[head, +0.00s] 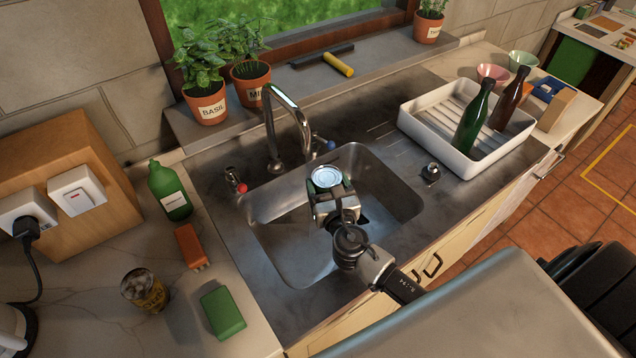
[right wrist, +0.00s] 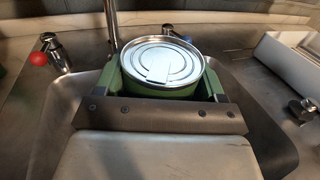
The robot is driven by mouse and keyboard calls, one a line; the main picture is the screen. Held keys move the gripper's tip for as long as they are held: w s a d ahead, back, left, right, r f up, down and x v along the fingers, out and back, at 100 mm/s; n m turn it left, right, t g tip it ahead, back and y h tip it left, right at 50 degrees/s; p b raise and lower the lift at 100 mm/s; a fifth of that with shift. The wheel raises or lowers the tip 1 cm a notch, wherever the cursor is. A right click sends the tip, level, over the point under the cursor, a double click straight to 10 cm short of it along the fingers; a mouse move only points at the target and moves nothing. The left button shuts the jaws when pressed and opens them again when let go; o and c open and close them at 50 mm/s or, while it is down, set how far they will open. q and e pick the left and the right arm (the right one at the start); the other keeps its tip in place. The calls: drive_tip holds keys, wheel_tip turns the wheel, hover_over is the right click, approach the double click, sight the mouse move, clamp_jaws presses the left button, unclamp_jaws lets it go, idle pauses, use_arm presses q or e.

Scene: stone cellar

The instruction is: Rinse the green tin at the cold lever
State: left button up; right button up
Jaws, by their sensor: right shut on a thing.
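The green tin (right wrist: 170,65) has a silver lid and is upright between the fingers of my right gripper (right wrist: 172,88), which is shut on it. In the head view the tin's lid (head: 327,177) shows above the sink basin (head: 280,240), with my right gripper (head: 329,194) around it. The faucet (head: 285,115) arches behind the basin. The lever with a blue knob (head: 328,145) is right of the spout's base. The lever with a red knob (head: 240,187) is on the left. No water shows running. My left gripper is not in view.
A white drying tray (head: 420,130) with a green bottle (head: 475,120) and a brown bottle (head: 508,100) stands right of the basin. Potted herbs (head: 207,108) line the sill.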

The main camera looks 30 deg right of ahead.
drive_tip(key=s+d, duration=0.2)
drive_tip(key=s, duration=0.1)
drive_tip(key=s+d, duration=0.1)
drive_tip(key=s, duration=0.1)
idle(0.4)
idle(1.1)
drive_tip(key=s+d+r+p, duration=0.2)
drive_tip(key=s+r, duration=0.2)
drive_tip(key=shift+d+p, duration=0.25)
drive_tip(key=shift+p, duration=0.15)
drive_tip(key=shift+s, duration=0.1)
idle(0.7)
